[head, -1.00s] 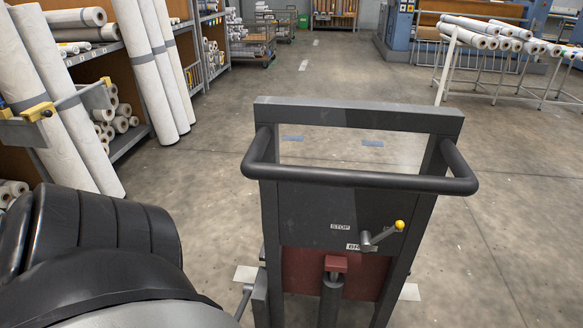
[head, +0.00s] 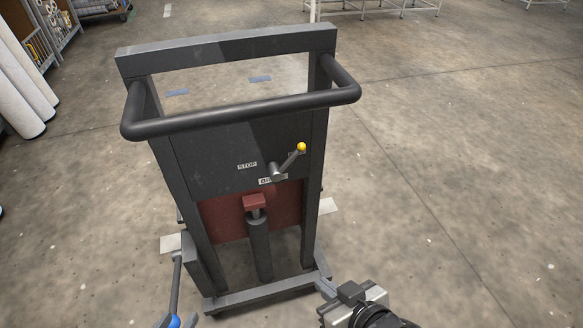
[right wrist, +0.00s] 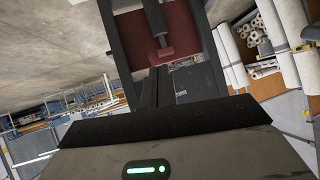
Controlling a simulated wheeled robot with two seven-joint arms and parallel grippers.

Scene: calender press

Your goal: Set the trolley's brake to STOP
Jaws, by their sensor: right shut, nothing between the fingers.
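The dark grey trolley (head: 240,140) stands upright in the middle of the head view. Its brake lever (head: 290,160) has a yellow knob (head: 301,147) and points up and to the right from its hub. The STOP label (head: 247,166) is left of the lever. Another label (head: 270,181) below is partly covered by the hub. A light patch, perhaps a label, is mostly hidden behind the lever. My right gripper (head: 326,288) is shut and empty, low at the trolley's right side, well below the lever.
The trolley's handle bar (head: 245,115) juts toward me above the lever panel. A rod with a blue knob (head: 175,321) is at lower left. The floor (head: 450,180) on the right is clear. Shelves of rolls (right wrist: 265,45) show in the right wrist view.

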